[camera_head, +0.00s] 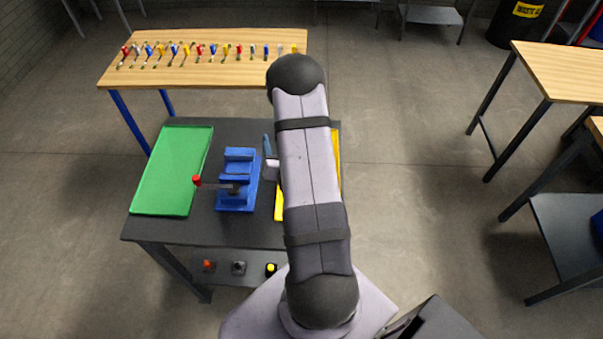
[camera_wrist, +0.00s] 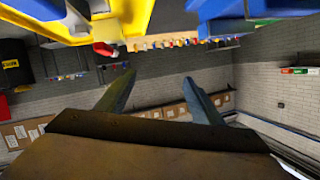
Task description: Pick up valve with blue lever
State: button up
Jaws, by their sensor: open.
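Valves with coloured levers stand in a row on the far wooden table in the head view. Several levers look blue, such as the valve with a blue lever (camera_head: 174,49) left of the middle; the valves are too small to tell apart well. The row also shows small in the wrist view (camera_wrist: 165,43). My gripper (camera_head: 268,152) is partly hidden by my arm, over the near dark table beside the blue vise, well short of the row. In the wrist view my gripper (camera_wrist: 160,77) has its two fingers spread with nothing between them.
The near dark table (camera_head: 228,131) holds a green tray (camera_head: 170,172), a blue vise (camera_head: 238,185) with a red-ended handle (camera_head: 197,181), and a yellow tray (camera_head: 336,160) partly behind my arm. Buttons (camera_head: 239,268) sit on its lower front. Another wooden table (camera_head: 560,70) stands right.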

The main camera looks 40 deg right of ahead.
jog(key=s+f+g+h+p, duration=0.1)
jog(key=s, duration=0.2)
jog(key=s+d+f, duration=0.1)
jog(key=s, duration=0.2)
jog(key=s+d+f+g+h+p, duration=0.1)
jog(key=s, duration=0.2)
jog(key=shift+d+f+n+g+h+p, duration=0.25)
jog(key=shift+f+n+g+h+p, duration=0.05)
jog(key=shift+f+p, duration=0.05)
jog(key=shift+n, duration=0.4)
jog(key=s+a+f, duration=0.1)
jog(key=s+a+p, duration=0.1)
jog(key=s+a+f, duration=0.1)
jog(key=a, duration=0.1)
jog(key=shift+s+a+f+p, duration=0.1)
jog(key=shift+f+p, duration=0.25)
jog(key=shift+p, duration=0.05)
jog(key=shift+s+a+f, duration=0.2)
jog(key=shift+a, duration=0.25)
jog(key=shift+b+x, duration=0.6)
jog(key=shift+x, duration=1.95)
jog(key=shift+a+f, duration=0.15)
jog(key=c, duration=1.5)
